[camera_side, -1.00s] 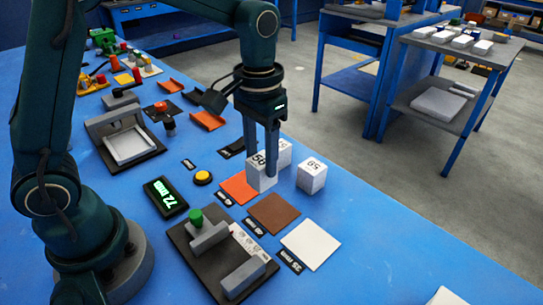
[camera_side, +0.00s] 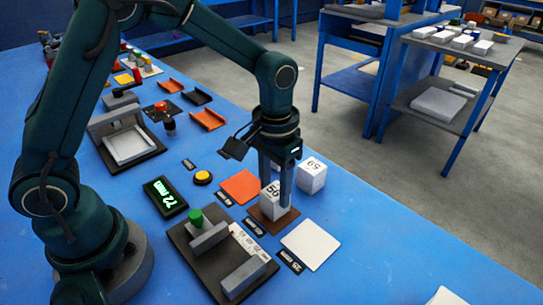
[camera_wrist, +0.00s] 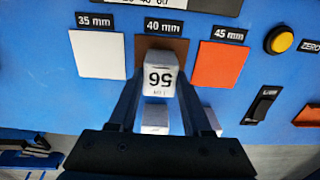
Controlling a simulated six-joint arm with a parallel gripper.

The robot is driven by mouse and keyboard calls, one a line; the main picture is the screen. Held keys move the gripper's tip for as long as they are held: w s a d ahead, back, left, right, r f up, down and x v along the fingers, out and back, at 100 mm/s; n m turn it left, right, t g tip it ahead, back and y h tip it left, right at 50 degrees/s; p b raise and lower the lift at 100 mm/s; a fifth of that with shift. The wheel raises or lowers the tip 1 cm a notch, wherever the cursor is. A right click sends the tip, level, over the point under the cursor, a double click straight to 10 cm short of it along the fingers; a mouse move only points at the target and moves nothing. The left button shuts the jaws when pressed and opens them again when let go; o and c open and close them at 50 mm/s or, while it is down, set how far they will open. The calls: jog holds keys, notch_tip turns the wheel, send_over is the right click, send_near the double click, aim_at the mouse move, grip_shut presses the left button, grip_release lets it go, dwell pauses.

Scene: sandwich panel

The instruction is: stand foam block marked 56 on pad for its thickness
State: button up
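The white foam block marked 56 (camera_side: 271,194) is between the fingers of my gripper (camera_side: 279,200). The orange pad (camera_side: 240,187) is labelled 45 mm and the white pad (camera_side: 310,245) 35 mm. Both are bare.
Another white block, marked 59 (camera_side: 312,176), stands behind my gripper. A black fixture with a green knob (camera_side: 195,217) lies in front of the pads. A display (camera_side: 165,197) reads 72 mm, beside a yellow button (camera_side: 202,178).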

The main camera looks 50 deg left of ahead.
aim_at(275, 190)
jog(key=o, duration=0.4)
notch_tip(275, 190, up, 11)
jog(key=shift+s+a+r+t, duration=0.1)
jog(key=shift+s+a+t, duration=0.85)
jog(key=shift+s, duration=1.25)
jog(key=shift+s+a+r+t, duration=0.15)
jog(key=shift+s+a+t, duration=0.75)
jog(key=shift+s, duration=1.3)
jog(key=shift+s+a+r+t, duration=0.1)
jog(key=shift+s+a+t, duration=0.85)
jog(key=shift+s, duration=1.25)
